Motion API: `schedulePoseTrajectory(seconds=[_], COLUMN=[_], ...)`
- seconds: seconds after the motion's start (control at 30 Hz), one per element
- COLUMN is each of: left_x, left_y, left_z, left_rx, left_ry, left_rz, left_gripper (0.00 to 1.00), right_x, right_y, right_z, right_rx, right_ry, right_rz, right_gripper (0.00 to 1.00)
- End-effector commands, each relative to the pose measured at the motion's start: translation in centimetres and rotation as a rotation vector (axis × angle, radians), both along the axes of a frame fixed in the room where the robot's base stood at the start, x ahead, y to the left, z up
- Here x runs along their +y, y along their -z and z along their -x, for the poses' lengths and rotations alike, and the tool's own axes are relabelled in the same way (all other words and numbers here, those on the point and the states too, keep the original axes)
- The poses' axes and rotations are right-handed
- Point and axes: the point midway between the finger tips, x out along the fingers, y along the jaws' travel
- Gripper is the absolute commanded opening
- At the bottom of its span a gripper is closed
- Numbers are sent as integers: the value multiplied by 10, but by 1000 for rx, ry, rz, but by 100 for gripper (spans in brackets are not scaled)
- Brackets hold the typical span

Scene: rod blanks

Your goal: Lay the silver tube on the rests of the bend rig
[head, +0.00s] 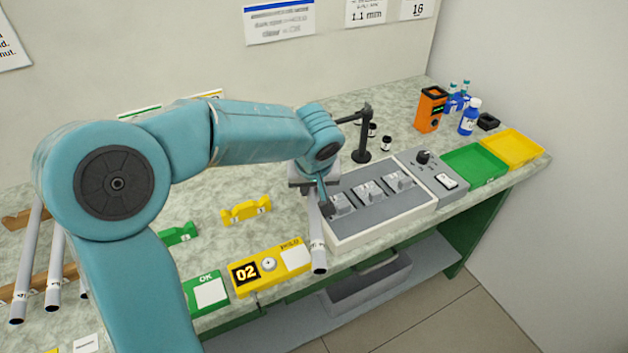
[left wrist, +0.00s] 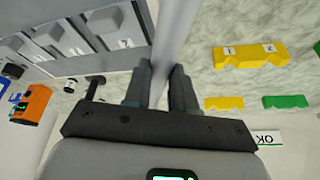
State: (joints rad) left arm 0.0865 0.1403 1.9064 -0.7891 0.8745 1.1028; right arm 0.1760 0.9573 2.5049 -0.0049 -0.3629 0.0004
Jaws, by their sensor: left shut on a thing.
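The silver tube (head: 317,246) is held by my left gripper (head: 319,192), just left of the bend rig. In the left wrist view the tube (left wrist: 176,32) passes between the fingers of the shut gripper (left wrist: 160,85). The tube's near end, with a dark tip, points toward the table's front edge; my gripper and arm hide its far part. The bend rig (head: 421,217) is a grey plate in a pale frame with several raised grey blocks (head: 370,191) in a row. The tube is beside these blocks, not on them. I cannot tell its height over the table.
More tubes (head: 54,262) lie on a wooden rack at left. Yellow (head: 246,210) and green (head: 178,234) notched blocks and a yellow 02 box (head: 270,267) are nearby. A black post (head: 362,140) stands behind the rig. Green (head: 474,164) and yellow (head: 512,148) trays are at right.

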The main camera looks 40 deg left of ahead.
Motion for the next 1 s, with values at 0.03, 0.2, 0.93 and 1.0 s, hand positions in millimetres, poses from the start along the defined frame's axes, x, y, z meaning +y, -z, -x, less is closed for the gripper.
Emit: schedulePoseTrajectory(seconds=[0.03, 0.2, 0.93, 1.0], left_x=[8, 21, 23, 22], left_y=[-2, 0, 39, 39], left_z=[-8, -22, -24, -24], left_rx=[2, 1, 0, 1], left_ry=[-4, 0, 1, 1], left_rz=[0, 0, 0, 0], left_gripper=[0, 0, 32, 51], right_x=[0, 0, 0, 0], right_y=[-5, -8, 0, 0], right_z=[0, 0, 0, 0], right_rx=[0, 0, 0, 0], right_ry=[0, 0, 0, 0], right_rz=[0, 0, 0, 0], right_gripper=[43, 43, 43, 43])
